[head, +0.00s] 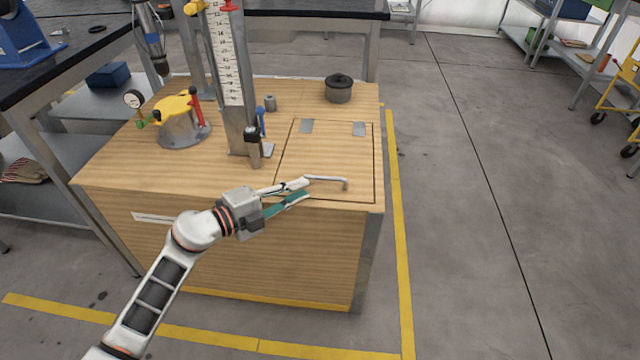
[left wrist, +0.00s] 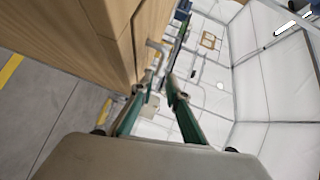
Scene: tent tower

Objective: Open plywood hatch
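The plywood hatch (head: 325,155) is a panel flush with the top of a wooden box, outlined by a dark seam, and looks shut. Two grey hinge plates sit at its far edge. A bent metal handle (head: 328,180) stands near its front edge. My left gripper (head: 303,189) is at the hatch's front left, its fingers apart beside the handle's left end. In the left wrist view, the handle (left wrist: 157,46) shows just beyond the gap between the fingertips (left wrist: 160,82); I cannot tell whether they touch. My right gripper is out of view.
On the box (head: 130,165) stand a ruled metal column (head: 232,80), a yellow-topped fixture (head: 181,120) with a gauge, and a dark lidded pot (head: 339,88) behind the hatch. A dark-topped bench (head: 75,60) is at the left. The floor right of the box is clear.

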